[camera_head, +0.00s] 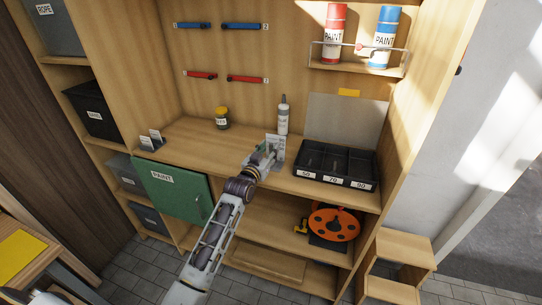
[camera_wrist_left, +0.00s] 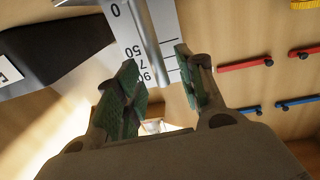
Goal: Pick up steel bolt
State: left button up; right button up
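My left gripper (camera_head: 267,156) is low over the workbench top, in front of a small upright white card (camera_head: 275,143). In the left wrist view my left gripper (camera_wrist_left: 157,62) is open, its two green-padded fingers apart. A grey metal rod (camera_wrist_left: 147,32), which looks like the steel bolt, runs from the top edge down toward the gap between the fingers. Behind it is the white card with numbers (camera_wrist_left: 118,28). I cannot tell whether the rod touches a finger. In the head view the bolt is not made out; the gripper likely hides it. My right gripper is not in view.
A black tray (camera_head: 302,172) with several numbered compartments stands to the right. A white bottle (camera_head: 283,118) stands behind the gripper, and a yellow-lidded jar (camera_head: 222,119) to its left. A small labelled holder (camera_head: 151,141) is farther left. The bench between is clear.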

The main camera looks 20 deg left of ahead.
pick_arm(q)
jog(key=shift+w+d, duration=0.1)
jog(key=shift+w, duration=1.1)
grip_shut()
